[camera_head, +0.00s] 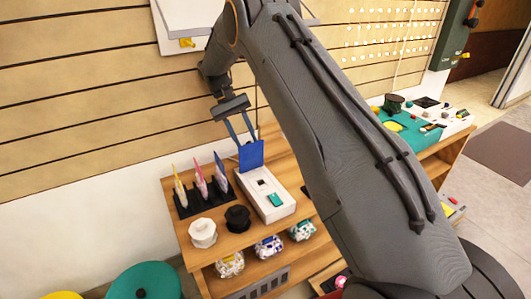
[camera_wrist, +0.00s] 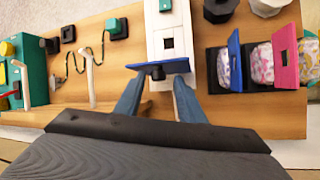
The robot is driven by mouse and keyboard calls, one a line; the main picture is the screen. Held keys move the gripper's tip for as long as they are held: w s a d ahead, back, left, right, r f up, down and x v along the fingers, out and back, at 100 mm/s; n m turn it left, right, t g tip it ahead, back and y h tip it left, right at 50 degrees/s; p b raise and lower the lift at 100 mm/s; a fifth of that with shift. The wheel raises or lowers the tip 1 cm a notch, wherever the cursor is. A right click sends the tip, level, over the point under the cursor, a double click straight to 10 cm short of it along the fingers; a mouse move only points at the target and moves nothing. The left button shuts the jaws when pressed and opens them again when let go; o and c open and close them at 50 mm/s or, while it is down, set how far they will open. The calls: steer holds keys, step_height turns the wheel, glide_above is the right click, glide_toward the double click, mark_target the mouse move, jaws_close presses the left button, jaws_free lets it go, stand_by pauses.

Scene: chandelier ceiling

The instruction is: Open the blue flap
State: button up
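The blue flap (camera_head: 251,155) stands raised at the back end of a white box (camera_head: 276,209) on the wooden shelf. In the wrist view the flap (camera_wrist: 176,67) is seen nearly edge-on, with a black knob (camera_wrist: 157,74) on the side facing me. The white box (camera_wrist: 181,18) extends beyond it, with a dark square opening. My gripper (camera_head: 243,132) is just behind and above the flap. In the wrist view its two blue fingers (camera_wrist: 157,88) are spread apart, with the knob between their tips. Whether the fingers touch the flap cannot be told.
A black rack (camera_head: 205,201) with yellow, pink and blue upright panels stands left of the box. A white pot (camera_head: 203,233) and a black pot (camera_head: 238,218) stand in front. A cord (camera_wrist: 88,50) and upright pegs lie left in the wrist view. The slatted wall (camera_head: 80,90) is close behind.

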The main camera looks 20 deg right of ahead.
mark_target(250, 143)
steer(key=s+p, duration=0.1)
steer(key=p, duration=0.1)
steer(key=s+r, duration=0.1)
steer(key=shift+s+d+p, duration=0.25)
steer(key=shift+s+p, duration=0.1)
steer(key=shift+p, duration=0.05)
steer(key=shift+s+p, duration=0.3)
steer(key=shift+p, duration=0.15)
steer(key=s+d+f+t+p, duration=0.1)
steer(key=s+f+t+p, duration=0.1)
steer(key=s+t+p, duration=0.3)
steer(key=s+d+b+v, duration=0.1)
steer(key=v, duration=0.7)
steer(key=s+d+r+y+b, duration=0.1)
steer(key=s+r, duration=0.1)
steer(key=s, duration=0.8)
steer(key=s+r+y, duration=0.2)
steer(key=s, duration=0.9)
steer(key=shift+d+n+g+b, duration=0.3)
steer(key=shift+d+n+b, duration=0.1)
steer(key=shift+w+r, duration=0.1)
steer(key=shift+r, duration=0.05)
